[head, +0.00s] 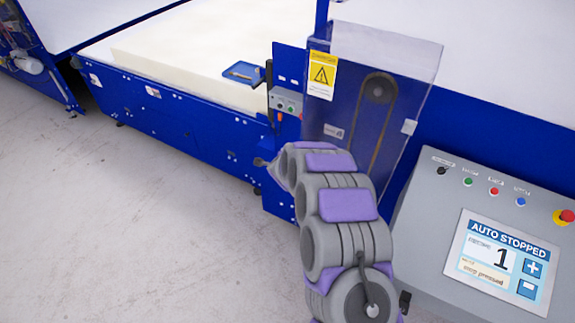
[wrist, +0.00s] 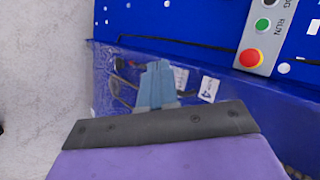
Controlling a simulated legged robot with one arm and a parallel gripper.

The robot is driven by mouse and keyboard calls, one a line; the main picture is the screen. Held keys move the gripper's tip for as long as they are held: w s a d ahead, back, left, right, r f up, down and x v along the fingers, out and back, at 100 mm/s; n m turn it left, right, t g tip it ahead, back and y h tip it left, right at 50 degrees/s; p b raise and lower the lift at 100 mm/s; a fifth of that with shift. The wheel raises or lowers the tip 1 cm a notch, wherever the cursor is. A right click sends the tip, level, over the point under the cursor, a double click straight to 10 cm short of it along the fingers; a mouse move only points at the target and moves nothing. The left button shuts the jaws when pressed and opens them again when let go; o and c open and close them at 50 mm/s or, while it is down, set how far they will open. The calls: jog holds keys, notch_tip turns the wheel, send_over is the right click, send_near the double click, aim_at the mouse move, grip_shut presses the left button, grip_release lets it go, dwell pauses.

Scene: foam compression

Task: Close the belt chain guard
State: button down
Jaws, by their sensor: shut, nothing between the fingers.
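The belt chain guard (head: 418,75) is a clear panel with a yellow warning label, at the upper middle of the head view. A dark belt loop (head: 378,92) shows behind it. I cannot tell exactly how far the guard stands from its frame. In the wrist view, a clear, shiny panel (wrist: 105,75) lies behind the fingers. My gripper (wrist: 157,85) is shut and empty, its fingertips in front of that panel. Whether they touch it is unclear. In the head view, my arm covers the guard's lower left, and my gripper (head: 262,162) points left beside the blue frame.
A control panel (head: 440,215) with buttons and a screen reading "AUTO STOPPED" stands at the lower right. A small button box (head: 287,101) sits left of the guard and shows in the wrist view (wrist: 258,42). A foam block (head: 190,50) lies behind. The floor (head: 120,220) at left is clear.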

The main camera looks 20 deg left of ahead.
jog(key=shift+a+v, duration=0.9)
jog(key=shift+v, duration=2.9)
jog(key=s+d+r+n+g+y+b, duration=0.35)
jog(key=s+d+r+n+b, duration=0.45)
jog(key=s+d, duration=0.3)
jog(key=s+d+f+n+g+h+b, duration=0.3)
jog(key=s+d+b, duration=0.2)
jog(key=s+d, duration=1)
jog(key=s+d+f+n+g+h+b, duration=0.3)
jog(key=s+d+g+b, duration=0.1)
jog(key=s+d, duration=1.1)
jog(key=shift+s+d+f+b, duration=0.2)
jog(key=shift+s+b, duration=0.3)
jog(key=shift+s, duration=0.5)
jog(key=shift+h, duration=0.25)
